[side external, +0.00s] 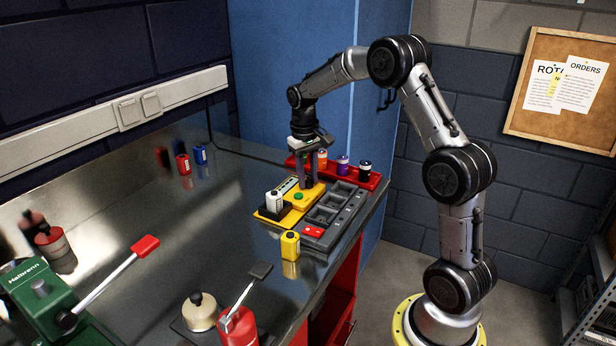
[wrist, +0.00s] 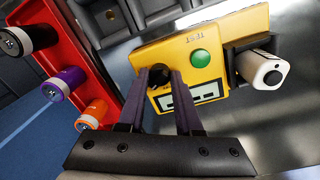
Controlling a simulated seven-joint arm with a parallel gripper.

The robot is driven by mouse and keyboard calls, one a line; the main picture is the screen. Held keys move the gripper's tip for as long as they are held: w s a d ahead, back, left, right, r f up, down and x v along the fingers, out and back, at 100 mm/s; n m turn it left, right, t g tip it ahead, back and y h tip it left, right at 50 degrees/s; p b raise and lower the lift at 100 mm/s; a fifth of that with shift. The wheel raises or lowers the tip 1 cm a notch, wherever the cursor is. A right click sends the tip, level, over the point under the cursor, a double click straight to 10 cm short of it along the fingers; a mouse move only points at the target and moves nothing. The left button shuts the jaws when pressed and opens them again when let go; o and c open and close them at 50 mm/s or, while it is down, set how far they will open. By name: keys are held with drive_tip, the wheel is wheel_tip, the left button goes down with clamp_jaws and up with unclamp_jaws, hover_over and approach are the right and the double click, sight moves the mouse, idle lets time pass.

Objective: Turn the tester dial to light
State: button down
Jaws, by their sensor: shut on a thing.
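The yellow tester (side external: 308,204) sits on the metal bench, with a green button (wrist: 200,58) and a black-and-white display (wrist: 188,96) on its top. My gripper (wrist: 170,75) points down over the tester, its two fingers shut on the black dial (wrist: 157,92) beside the display. The fingers hide part of the dial, so I cannot read its setting. In the side view my gripper (side external: 308,184) hides the dial. A white battery (wrist: 264,70) sits in the dark holder at the tester's side; it also shows upright in the side view (side external: 274,202).
A red tray (side external: 372,183) behind the tester holds orange, purple and black cells. A grey compartment tray (side external: 338,205) lies right of the tester. A yellow battery (side external: 290,245) stands in front. A green tool (side external: 45,295) with a red-tipped lever is at the left. The bench middle is clear.

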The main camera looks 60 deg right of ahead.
drive_tip(key=shift+r+m, duration=0.1)
drive_tip(key=shift+m, duration=0.2)
drive_tip(key=c, duration=0.6)
unclamp_jaws()
drive_tip(key=r, duration=1.3)
drive_tip(key=shift+w+a+r, duration=0.25)
drive_tip(key=shift+a+r, duration=0.1)
drive_tip(key=shift+a, duration=0.05)
